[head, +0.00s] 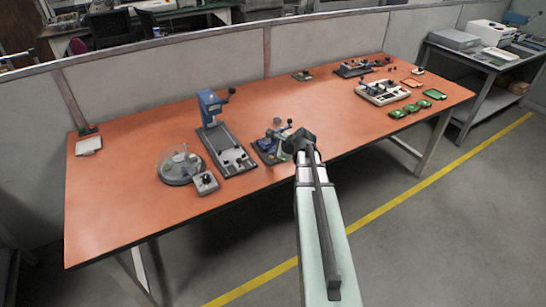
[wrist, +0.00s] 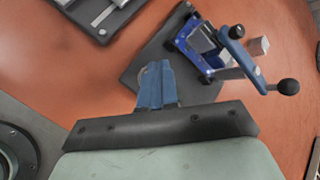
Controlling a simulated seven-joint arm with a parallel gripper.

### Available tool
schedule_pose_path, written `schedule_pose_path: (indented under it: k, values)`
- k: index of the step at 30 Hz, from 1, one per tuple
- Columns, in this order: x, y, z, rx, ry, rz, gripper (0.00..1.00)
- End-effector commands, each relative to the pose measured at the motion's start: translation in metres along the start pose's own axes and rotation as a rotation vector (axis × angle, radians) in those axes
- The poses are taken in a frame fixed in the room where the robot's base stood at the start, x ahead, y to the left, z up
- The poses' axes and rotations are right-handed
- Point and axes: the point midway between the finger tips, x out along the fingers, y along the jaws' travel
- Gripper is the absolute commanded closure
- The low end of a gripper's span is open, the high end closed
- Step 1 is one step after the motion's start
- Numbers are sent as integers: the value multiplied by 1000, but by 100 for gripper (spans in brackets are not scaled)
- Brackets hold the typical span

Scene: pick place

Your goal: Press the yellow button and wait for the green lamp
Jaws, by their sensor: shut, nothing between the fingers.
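I cannot make out a yellow button or a green lamp in either view. My gripper (wrist: 155,86) shows in the wrist view as two blue fingers pressed together, with nothing between them. It is over the dark base plate of a blue lever fixture (wrist: 186,42), to the left of its blue frame. Whether the fingertips touch the plate I cannot tell. In the head view the same fixture (head: 268,148) stands near the table's front edge, and my arm's end hides part of its right side. A small grey box (head: 205,184) with a dark top part stands at the front edge.
On the orange table (head: 120,205), a blue press (head: 211,108) and a round clear-covered device (head: 180,168) stand left of my arm. Green boards (head: 397,113) and a pale tray fixture (head: 383,93) lie at the right. The middle back is mostly free.

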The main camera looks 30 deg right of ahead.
Motion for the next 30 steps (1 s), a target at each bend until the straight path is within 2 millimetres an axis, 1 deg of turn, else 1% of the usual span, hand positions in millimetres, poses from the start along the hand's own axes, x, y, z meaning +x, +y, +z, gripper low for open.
schedule_pose_path:
  k: [18,30]
  values:
    - [1,1,-1,-1,0,0,100]
    - [-9,-7,6,-1,0,-1,100]
